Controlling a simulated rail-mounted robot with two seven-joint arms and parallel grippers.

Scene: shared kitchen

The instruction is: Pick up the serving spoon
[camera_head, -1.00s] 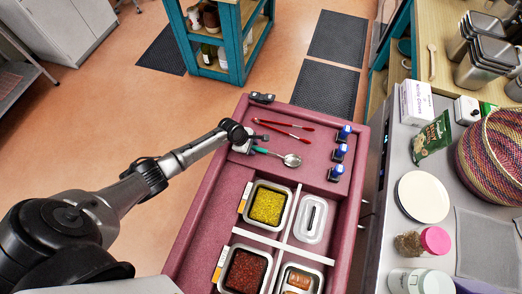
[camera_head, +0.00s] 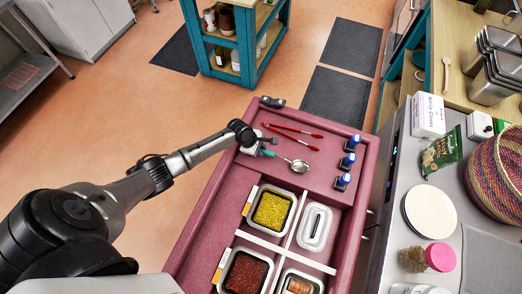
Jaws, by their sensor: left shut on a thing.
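The serving spoon (camera_head: 300,165) has a metal bowl and a teal handle. It lies over the upper part of the maroon cart top (camera_head: 232,200), with its bowl pointing right. My left gripper (camera_head: 262,147) is shut on the spoon's handle end, and the jaws partly hide that end. I cannot tell whether the spoon is clear of the surface. My right gripper does not show.
Red-handled tongs (camera_head: 292,131) lie just above the spoon. Small blue-capped bottles (camera_head: 347,162) stand to its right. Below are food containers (camera_head: 272,210) and a lidded one (camera_head: 314,227). A counter with a woven basket (camera_head: 497,170) is at right.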

